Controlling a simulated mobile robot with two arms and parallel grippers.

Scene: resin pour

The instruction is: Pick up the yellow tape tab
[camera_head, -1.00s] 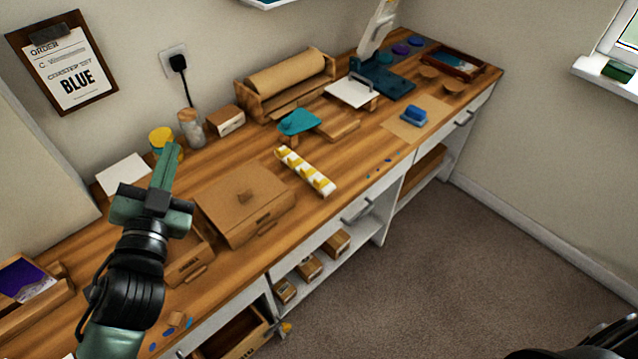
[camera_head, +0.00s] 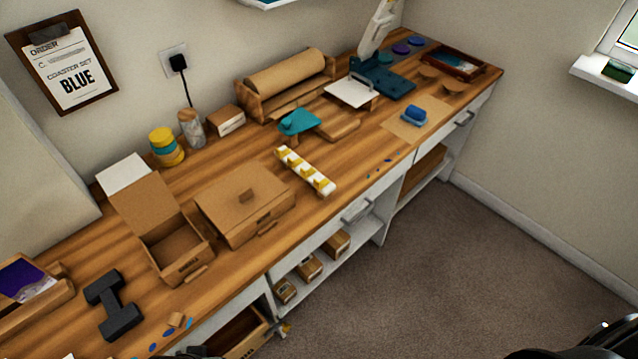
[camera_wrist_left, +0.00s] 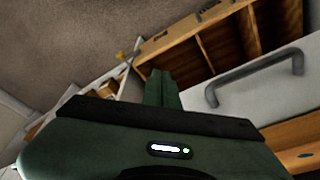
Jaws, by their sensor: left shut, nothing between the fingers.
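A white strip with several yellow tabs (camera_head: 305,170) lies on the middle of the worktop in the head view. I cannot tell its single tabs apart clearly. A small yellow piece (camera_head: 284,330) also shows at the corner of the open lower drawer, and a yellow piece shows at a drawer corner in the left wrist view (camera_wrist_left: 121,56). My left gripper (camera_wrist_left: 160,76) is shut and empty, near the front of the drawers and apart from the yellow piece. In the head view it is out of frame or barely at the bottom edge. My right gripper is not in view.
The open drawer (camera_wrist_left: 165,40) has wooden dividers and lies beyond my fingers, beside a white drawer front with a grey handle (camera_wrist_left: 255,76). On the worktop are an open cardboard box (camera_head: 180,248), a closed box (camera_head: 245,203) and a black dumbbell-shaped object (camera_head: 113,305).

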